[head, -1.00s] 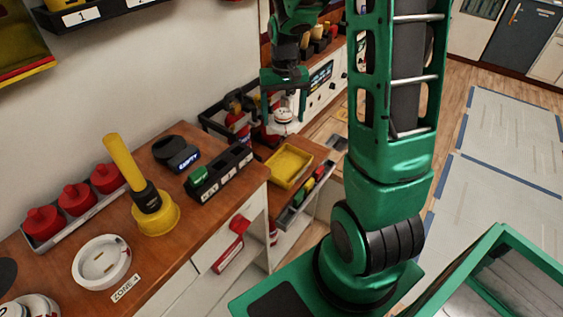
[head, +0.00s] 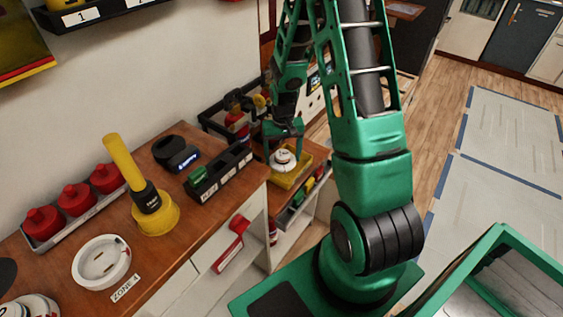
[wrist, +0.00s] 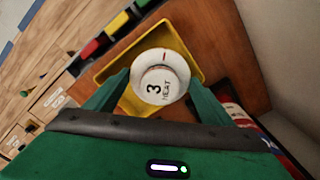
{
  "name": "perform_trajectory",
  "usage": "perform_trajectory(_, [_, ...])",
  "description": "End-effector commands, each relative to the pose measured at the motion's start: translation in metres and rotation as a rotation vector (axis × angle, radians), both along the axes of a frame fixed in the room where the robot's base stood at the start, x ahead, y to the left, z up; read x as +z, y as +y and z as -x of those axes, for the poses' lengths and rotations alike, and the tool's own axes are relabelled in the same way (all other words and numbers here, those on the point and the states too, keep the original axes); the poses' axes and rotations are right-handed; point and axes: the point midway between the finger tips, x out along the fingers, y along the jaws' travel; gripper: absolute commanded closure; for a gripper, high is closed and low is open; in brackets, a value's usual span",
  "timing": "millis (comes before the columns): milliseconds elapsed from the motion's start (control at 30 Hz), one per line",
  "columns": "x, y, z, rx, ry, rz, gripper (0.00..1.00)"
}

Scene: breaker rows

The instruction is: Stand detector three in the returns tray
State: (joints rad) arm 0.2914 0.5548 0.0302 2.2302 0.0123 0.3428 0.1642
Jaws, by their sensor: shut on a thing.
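A round white detector marked "3 HEAT" (wrist: 158,82) is between the fingers of my gripper (wrist: 160,98) in the wrist view. My gripper is shut on it. In the head view the detector (head: 283,159) hangs below my gripper (head: 284,148), over the yellow tray (head: 297,180) on the lower counter. The tray also shows in the wrist view, its yellow rim (wrist: 186,38) around and behind the detector. Whether the detector touches the tray floor I cannot tell.
A rack with red, green and yellow pieces (head: 302,196) runs beside the tray. A dark crate (head: 222,122) stands behind it. On the nearer counter are a yellow plunger-like tool (head: 152,205), a black switch holder (head: 222,173) and a white ring base (head: 101,262).

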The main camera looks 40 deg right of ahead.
Motion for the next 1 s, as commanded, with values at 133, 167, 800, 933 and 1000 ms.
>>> perform_trajectory(133, [-0.020, 0.000, 0.001, 0.000, 0.004, -0.001, 0.49])
perform_trajectory(167, [-0.024, 0.000, 0.001, 0.000, 0.005, -0.001, 0.49])
perform_trajectory(800, [-0.033, 0.001, 0.000, 0.002, 0.002, -0.001, 0.17])
perform_trajectory(933, [-0.033, 0.001, 0.000, 0.002, 0.001, 0.000, 0.17])
perform_trajectory(1000, [-0.031, 0.001, 0.000, 0.002, 0.001, 0.000, 0.17])
